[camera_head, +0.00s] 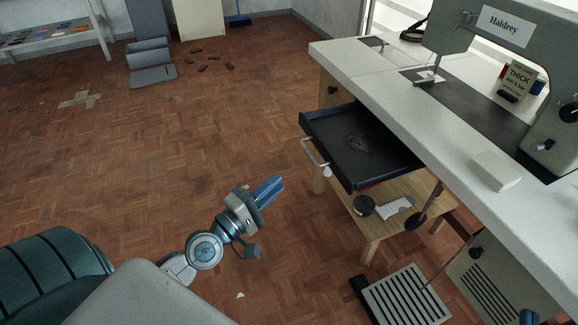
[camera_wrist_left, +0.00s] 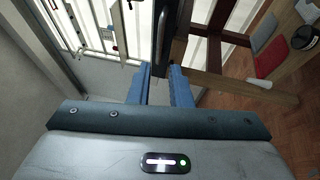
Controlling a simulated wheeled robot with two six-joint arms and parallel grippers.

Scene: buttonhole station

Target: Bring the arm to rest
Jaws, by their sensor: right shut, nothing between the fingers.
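My left gripper (camera_head: 268,190) is over the brown floor, left of the workbench and apart from the open drawer. Its blue fingers also show in the left wrist view (camera_wrist_left: 160,84), with a gap between them and nothing held. My right gripper (camera_head: 528,317) shows only as a small blue tip at the lower right edge of the head view. It is shut and empty, and the rest of that arm is out of view.
The black drawer (camera_head: 362,150) is pulled out, with a handle (camera_head: 314,158) on its front. A buttonhole machine (camera_head: 500,45) stands on the white worktop (camera_head: 350,52). Below are a wooden shelf (camera_head: 372,228) and a slatted pedal (camera_head: 408,298). The floor at left is mostly clear.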

